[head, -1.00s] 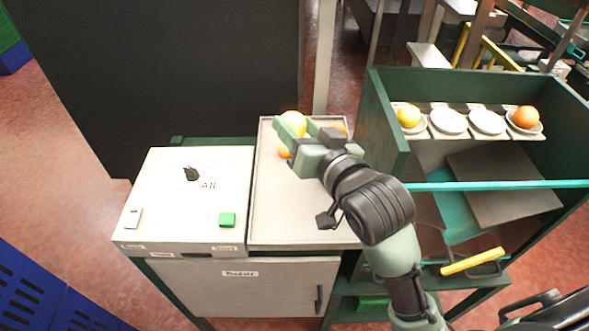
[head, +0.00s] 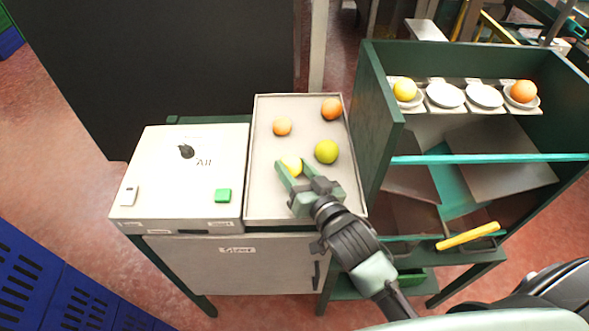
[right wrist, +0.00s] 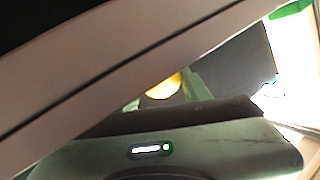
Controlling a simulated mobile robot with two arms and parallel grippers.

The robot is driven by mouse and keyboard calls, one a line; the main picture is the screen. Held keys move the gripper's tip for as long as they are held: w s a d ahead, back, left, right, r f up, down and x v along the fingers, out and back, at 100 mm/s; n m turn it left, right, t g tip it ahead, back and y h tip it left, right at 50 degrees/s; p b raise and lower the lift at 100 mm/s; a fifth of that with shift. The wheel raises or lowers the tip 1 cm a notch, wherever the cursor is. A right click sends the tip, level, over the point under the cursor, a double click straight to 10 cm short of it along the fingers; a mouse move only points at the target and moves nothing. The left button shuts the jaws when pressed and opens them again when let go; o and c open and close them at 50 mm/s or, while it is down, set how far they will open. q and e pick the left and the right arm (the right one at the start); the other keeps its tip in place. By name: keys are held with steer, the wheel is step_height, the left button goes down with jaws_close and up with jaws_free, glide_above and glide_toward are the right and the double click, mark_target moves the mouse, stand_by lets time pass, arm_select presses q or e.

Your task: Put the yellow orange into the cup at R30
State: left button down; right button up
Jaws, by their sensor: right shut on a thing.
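My right gripper (head: 293,164) is shut on a yellow orange (head: 291,163) at the middle of the grey tray (head: 265,205). I cannot tell whether the fruit is clear of the tray. The yellow orange also shows in the right wrist view (right wrist: 163,86), partly hidden by gripper parts. White cups stand in a row in the green rack: the leftmost (head: 411,102) holds a yellow fruit (head: 404,89), the rightmost (head: 534,103) holds an orange one (head: 524,91). The two middle cups (head: 445,95) (head: 485,96) are empty. No R30 label is legible. My left gripper is out of view.
A yellow-green fruit (head: 326,151) and two orange fruits (head: 282,127) (head: 331,109) lie on the tray. The rack's green side wall (head: 373,120) rises between tray and cups. A control box (head: 165,185) with a green button (head: 223,195) stands left.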

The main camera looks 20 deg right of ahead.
steer(key=shift+f, duration=0.25)
steer(key=shift+f, duration=0.15)
steer(key=o, duration=1.4)
steer(key=shift+r, duration=0.2)
